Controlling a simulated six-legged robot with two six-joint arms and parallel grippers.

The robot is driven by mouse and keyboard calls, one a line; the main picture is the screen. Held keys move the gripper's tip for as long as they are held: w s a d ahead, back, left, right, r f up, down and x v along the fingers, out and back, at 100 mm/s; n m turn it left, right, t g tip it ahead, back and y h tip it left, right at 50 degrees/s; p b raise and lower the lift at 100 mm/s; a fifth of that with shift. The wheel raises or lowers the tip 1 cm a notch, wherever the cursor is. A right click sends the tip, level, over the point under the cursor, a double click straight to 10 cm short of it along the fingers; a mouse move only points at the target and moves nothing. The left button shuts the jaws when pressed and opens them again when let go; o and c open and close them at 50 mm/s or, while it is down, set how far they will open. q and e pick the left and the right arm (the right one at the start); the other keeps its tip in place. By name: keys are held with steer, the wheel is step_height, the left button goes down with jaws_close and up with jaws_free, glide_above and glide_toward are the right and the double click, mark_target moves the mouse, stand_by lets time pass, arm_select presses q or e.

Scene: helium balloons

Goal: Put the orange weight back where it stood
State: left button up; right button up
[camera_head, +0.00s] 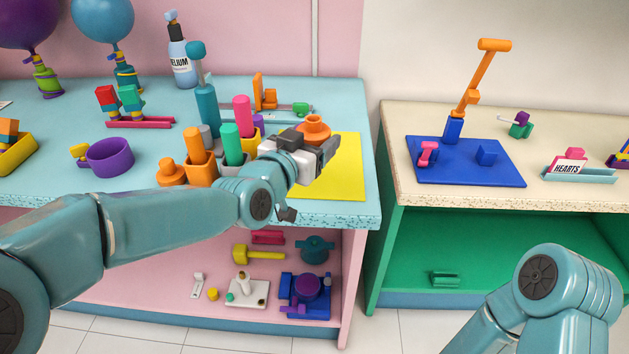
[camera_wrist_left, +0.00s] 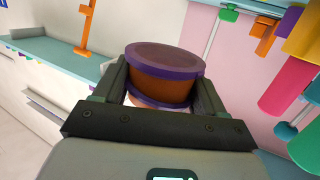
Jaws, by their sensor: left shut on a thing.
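My left gripper (camera_head: 318,152) is over the yellow mat (camera_head: 345,180) near the right end of the blue counter. In the left wrist view its fingers are shut on the orange weight (camera_wrist_left: 165,72), whose orange side shows between purple rims. In the head view an orange knobbed top (camera_head: 314,123) shows just beyond the fingers and seems to be this weight; its lower part is hidden. I cannot tell whether it touches the mat. A similar orange knobbed piece (camera_head: 171,173) stands at the counter's front, left of the orange cup. My right gripper is outside the view.
A purple ring cup (camera_head: 110,157) is farther left. Much of the yellow mat is bare. A gap separates the beige table (camera_head: 560,125).

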arm_select(q)
glide_above(313, 188)
step_height(313, 188, down, 5)
steer(key=shift+w+r, duration=0.15)
steer(key=shift+r, duration=0.05)
step_height(313, 188, down, 4)
steer(key=shift+r+b, duration=0.2)
steer(key=shift+b, duration=0.3)
steer(key=shift+f, duration=0.4)
steer(key=shift+s+r, duration=0.15)
steer(key=shift+s, duration=0.05)
steer(key=shift+w, duration=0.1)
steer(key=o, duration=1.2)
steer(key=shift+c, duration=0.2)
